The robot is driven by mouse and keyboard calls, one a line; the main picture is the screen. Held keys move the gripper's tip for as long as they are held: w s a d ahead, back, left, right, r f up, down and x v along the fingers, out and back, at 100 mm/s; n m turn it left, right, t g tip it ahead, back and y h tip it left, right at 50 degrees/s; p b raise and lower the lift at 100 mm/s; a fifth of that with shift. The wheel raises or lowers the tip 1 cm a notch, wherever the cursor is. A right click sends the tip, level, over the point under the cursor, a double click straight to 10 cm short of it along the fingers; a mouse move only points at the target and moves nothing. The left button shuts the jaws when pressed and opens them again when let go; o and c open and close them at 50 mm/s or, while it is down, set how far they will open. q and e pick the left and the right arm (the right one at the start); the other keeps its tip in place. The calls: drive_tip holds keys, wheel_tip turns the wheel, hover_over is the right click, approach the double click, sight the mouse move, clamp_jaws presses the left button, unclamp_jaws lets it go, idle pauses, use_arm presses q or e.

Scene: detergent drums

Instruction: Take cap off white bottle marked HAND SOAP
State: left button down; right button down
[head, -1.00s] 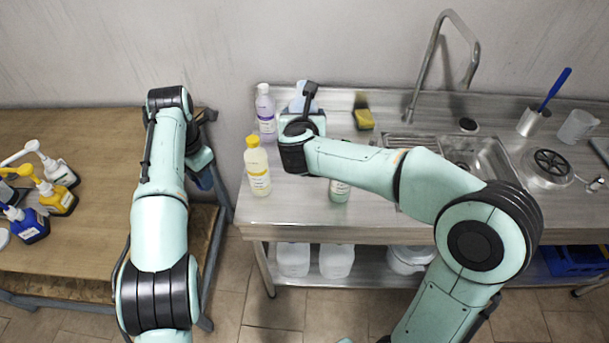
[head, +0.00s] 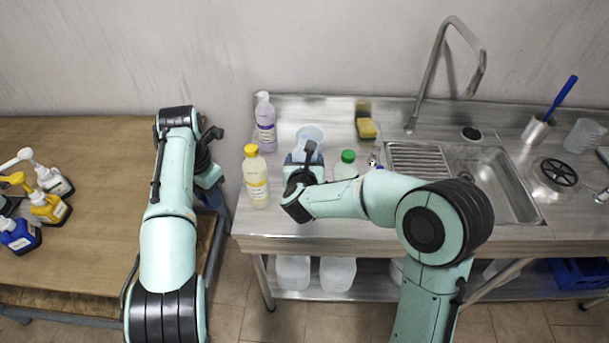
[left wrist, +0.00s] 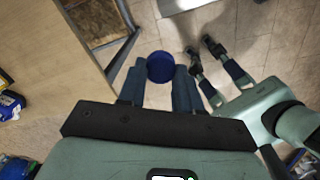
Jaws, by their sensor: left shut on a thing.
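My left gripper (left wrist: 160,68) is shut on a round blue cap (left wrist: 158,66), held between its two fingers above the floor. In the head view my left gripper (head: 208,178) hangs in the gap between the wooden table and the steel counter; its fingers are mostly hidden. My right gripper (left wrist: 199,45) shows in the left wrist view with its fingers apart and nothing between them. In the head view its wrist is over the counter's front. No bottle can be read as HAND SOAP; labels are too small.
On the steel counter (head: 400,228) stand a yellow-capped bottle (head: 256,182), a purple bottle (head: 266,128), a green-capped bottle (head: 347,166) and a pale blue container (head: 310,135). Pump bottles (head: 45,205) stand on the wooden table (head: 95,160). The sink (head: 490,185) is right.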

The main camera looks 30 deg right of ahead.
drive_tip(key=shift+f, duration=2.25)
drive_tip(key=shift+f+b, duration=0.15)
drive_tip(key=shift+b, duration=0.15)
unclamp_jaws()
